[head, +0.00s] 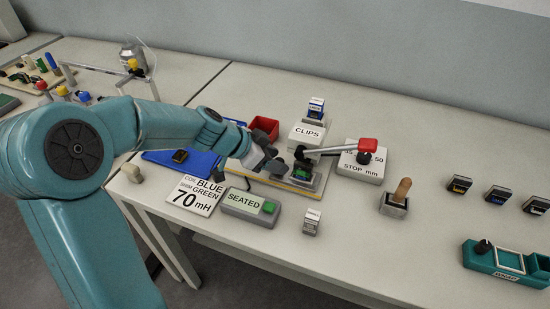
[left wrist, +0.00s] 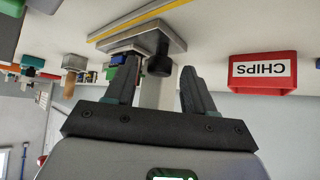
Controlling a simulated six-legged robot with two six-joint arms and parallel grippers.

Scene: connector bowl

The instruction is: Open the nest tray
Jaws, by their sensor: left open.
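What looks like the nest tray (head: 303,177) is the small dark holder with a green part at the foot of the grey CLIPS station (head: 307,134). My left gripper (head: 276,167) is just left of it, low over the base plate, partly hidden by its own wrist. In the left wrist view my open left gripper (left wrist: 159,66) has nothing clamped between its fingers. A black knob (left wrist: 160,60) and a pale post behind it show between the fingertips. I cannot tell whether the knob is touched. The tray's position is partly hidden.
A red-handled lever (head: 367,145) reaches right above the STOP block (head: 362,166).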

